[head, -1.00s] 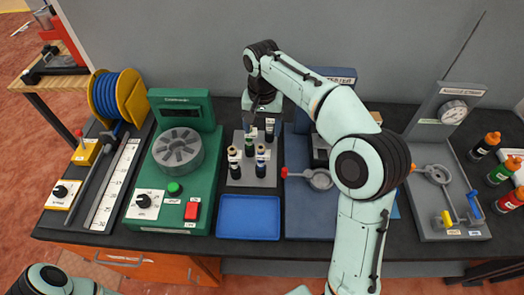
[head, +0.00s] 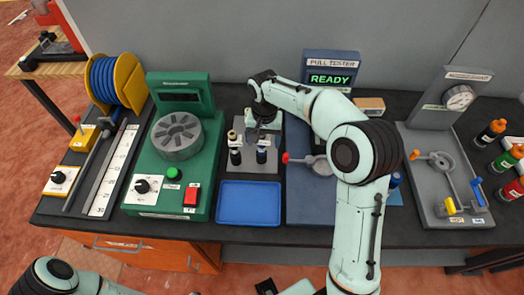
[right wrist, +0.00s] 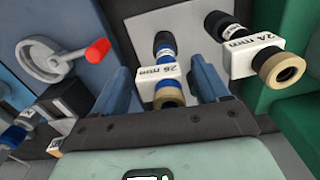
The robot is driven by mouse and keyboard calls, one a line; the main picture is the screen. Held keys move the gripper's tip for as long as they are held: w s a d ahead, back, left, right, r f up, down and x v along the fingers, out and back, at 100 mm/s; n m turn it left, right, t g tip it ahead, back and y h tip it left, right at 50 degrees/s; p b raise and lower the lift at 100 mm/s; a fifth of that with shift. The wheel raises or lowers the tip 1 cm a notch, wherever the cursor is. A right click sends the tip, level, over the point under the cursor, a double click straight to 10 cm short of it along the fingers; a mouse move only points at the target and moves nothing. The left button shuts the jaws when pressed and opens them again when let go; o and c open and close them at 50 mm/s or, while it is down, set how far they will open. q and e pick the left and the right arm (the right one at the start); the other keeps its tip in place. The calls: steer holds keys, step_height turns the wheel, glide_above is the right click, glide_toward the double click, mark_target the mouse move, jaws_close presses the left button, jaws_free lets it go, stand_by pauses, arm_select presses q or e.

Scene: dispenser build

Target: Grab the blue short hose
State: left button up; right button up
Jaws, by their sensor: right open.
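A short blue-and-black cylinder with a white "26 mm" label (right wrist: 165,56) stands between the fingers of my right gripper (head: 262,143) in the right wrist view. The fingers are open, one on each side of it; I cannot tell whether they touch it. A black piece with a "24 mm" label and a tan ring (right wrist: 281,68) stands to its right in that view. In the head view a black piece with a tan top (head: 235,156) and a blue-banded dark piece (head: 261,155) stand on the grey rack (head: 250,177). My gripper hides the rear of the rack.
A blue tray (head: 249,203) lies in front of the rack. A green machine (head: 208,160) stands left, and the blue pull tester (head: 331,65), reading READY, stands right. A reel of blue hose (head: 110,82) stands far left. Several bottles stand far right.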

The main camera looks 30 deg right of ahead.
steer(key=shift+f, duration=0.3)
jaws_close()
steer(key=shift+r, duration=0.1)
